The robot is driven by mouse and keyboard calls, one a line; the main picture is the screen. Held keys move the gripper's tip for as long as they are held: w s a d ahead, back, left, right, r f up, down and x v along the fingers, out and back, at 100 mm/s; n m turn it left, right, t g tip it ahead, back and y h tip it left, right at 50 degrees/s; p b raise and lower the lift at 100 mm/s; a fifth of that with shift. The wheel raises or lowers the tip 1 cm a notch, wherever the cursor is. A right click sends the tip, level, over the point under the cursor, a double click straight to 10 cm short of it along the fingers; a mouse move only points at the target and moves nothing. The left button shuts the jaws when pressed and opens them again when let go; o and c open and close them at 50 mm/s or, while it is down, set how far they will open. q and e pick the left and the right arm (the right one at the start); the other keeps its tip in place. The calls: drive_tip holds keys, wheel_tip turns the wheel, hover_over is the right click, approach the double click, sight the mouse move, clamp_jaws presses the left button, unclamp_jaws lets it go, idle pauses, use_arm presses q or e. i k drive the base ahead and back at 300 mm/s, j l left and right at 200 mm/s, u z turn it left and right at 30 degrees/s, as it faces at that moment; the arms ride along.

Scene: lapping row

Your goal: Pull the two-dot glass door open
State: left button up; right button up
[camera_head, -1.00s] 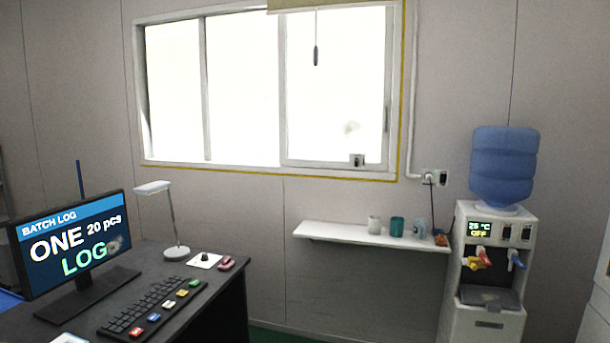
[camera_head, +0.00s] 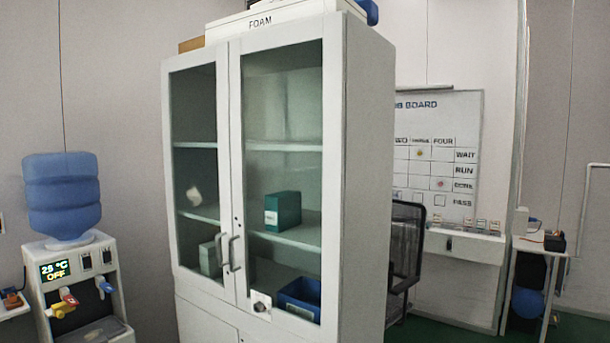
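A tall light-grey cabinet has two glass doors, both shut. The left glass door (camera_head: 197,130) and the right glass door (camera_head: 284,115) each have an upright bar handle near the middle seam: the left handle (camera_head: 219,250) and the right handle (camera_head: 233,254). Small dark marks show on the right door's frame just above its handle, too small to count surely. A small plate with a dark round spot (camera_head: 261,304) sits low on the right door. Neither of my grippers is in view.
Behind the glass are a green box (camera_head: 283,210) and a blue bin (camera_head: 299,297). A box marked FOAM (camera_head: 262,24) lies on top. A water dispenser (camera_head: 75,290) stands left; a mesh chair (camera_head: 405,245) and whiteboard (camera_head: 437,150) are right.

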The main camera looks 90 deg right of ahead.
sight(330, 29)
drive_tip(key=z, duration=2.4)
